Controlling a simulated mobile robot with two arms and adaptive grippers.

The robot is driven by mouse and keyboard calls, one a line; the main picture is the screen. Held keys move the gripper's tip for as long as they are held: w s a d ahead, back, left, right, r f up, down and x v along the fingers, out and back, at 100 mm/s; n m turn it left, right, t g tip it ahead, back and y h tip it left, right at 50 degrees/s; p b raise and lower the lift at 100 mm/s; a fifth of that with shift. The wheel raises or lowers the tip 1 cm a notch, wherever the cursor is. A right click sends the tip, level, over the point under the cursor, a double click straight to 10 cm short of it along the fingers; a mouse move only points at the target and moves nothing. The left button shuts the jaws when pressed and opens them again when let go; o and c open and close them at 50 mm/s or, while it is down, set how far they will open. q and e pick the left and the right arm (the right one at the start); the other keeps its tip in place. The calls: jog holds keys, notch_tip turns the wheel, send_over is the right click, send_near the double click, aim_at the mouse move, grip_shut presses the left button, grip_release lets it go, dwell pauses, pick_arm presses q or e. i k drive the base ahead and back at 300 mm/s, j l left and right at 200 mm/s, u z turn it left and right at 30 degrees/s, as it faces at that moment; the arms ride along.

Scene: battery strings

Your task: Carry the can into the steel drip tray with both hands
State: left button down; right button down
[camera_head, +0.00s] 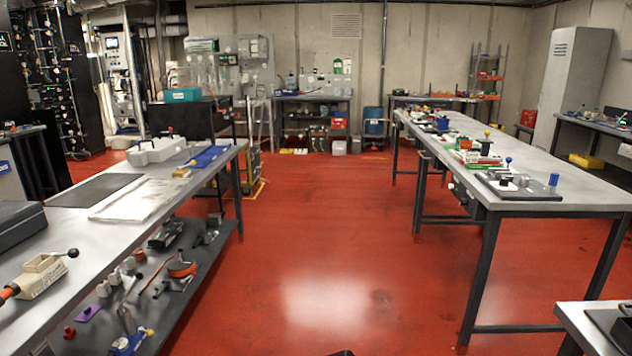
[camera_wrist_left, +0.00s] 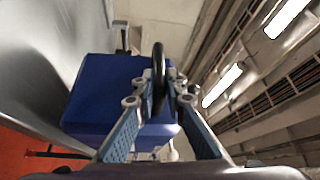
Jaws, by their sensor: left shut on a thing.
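A blue can (camera_wrist_left: 98,98) with a dark loop handle fills the middle of the left wrist view. My left gripper (camera_wrist_left: 161,90) is shut on that handle, with its fingers on either side of it. The fingers hide part of the can. The can does not clearly show in the head view. A flat silver tray (camera_head: 138,199), which looks like the steel drip tray, lies on the left workbench in the head view, with nothing visible on it. My right gripper is in neither view.
A dark mat (camera_head: 95,190) lies beside the tray on the left workbench (camera_head: 60,226). A beige device (camera_head: 40,275) with a black-knobbed lever stands nearer, and a light grey container (camera_head: 157,150) farther back. The red floor (camera_head: 310,250) between this bench and the right workbench (camera_head: 545,198) is clear.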

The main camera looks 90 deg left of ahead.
aim_at(147, 198)
jog(key=k+z, duration=0.4)
jog(key=j+z, duration=0.1)
jog(key=z, duration=2.35)
jog(key=k+j, duration=0.5)
jog(key=k, duration=0.15)
jog(key=k+j, duration=0.5)
jog(key=k, duration=0.2)
jog(key=k+j+z, duration=0.2)
jog(key=k, duration=1.35)
jog(key=l, duration=0.1)
